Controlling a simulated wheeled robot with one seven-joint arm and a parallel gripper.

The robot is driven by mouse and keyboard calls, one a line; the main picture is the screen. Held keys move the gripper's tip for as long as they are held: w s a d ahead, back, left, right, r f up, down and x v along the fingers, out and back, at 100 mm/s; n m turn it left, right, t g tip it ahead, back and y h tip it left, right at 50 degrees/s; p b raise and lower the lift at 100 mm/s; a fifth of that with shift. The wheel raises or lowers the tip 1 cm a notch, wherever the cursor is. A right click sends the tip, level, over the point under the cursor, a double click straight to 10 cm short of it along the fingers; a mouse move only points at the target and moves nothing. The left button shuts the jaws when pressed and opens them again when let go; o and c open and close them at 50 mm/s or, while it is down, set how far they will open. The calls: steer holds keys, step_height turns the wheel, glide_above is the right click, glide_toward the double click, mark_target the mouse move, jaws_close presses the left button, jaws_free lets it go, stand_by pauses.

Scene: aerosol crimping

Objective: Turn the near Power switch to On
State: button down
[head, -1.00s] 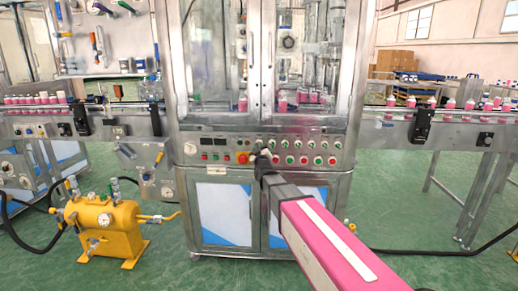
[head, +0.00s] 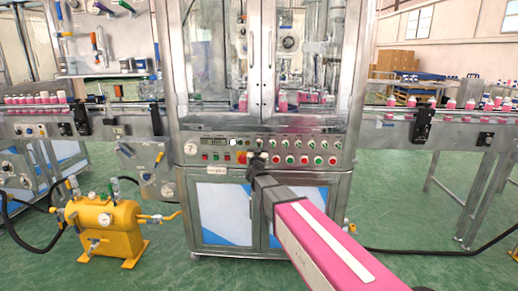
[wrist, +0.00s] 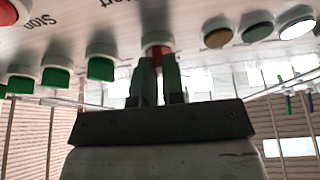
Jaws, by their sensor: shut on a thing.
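My gripper (head: 257,158) is at the crimping machine's control panel (head: 345,152), right of the red emergency stop button (head: 242,157). In the wrist view, which sees the panel upside down, my gripper (wrist: 157,82) has its two dark fingers close together on a red switch knob (wrist: 158,46) with a pale collar. The fingertips hide part of the knob. No Power label is readable, and I cannot tell the knob's angle. A round white lamp (wrist: 297,22) glows in the wrist view; it also shows bright in the head view (head: 233,142).
Green knobs (wrist: 101,66) stand close beside my fingers on the panel. Unlit amber (wrist: 217,32) and green (wrist: 257,27) lamps are on the other side. Glass doors (head: 265,60) rise above the panel. A yellow tank (head: 105,225) stands on the floor at left.

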steer(key=m+h, duration=0.2)
steer(key=m, duration=0.2)
steer(key=m+g+h, duration=0.1)
steer(key=m, duration=0.3)
steer(key=shift+a+h, duration=0.1)
steer(key=shift+h, duration=0.3)
steer(key=shift+m, duration=0.3)
steer(key=c, duration=1.2)
jaws_free()
steer(key=v, duration=1)
steer(key=shift+s+a, duration=0.2)
steer(key=shift+s, duration=0.15)
steer(key=shift+f, duration=0.1)
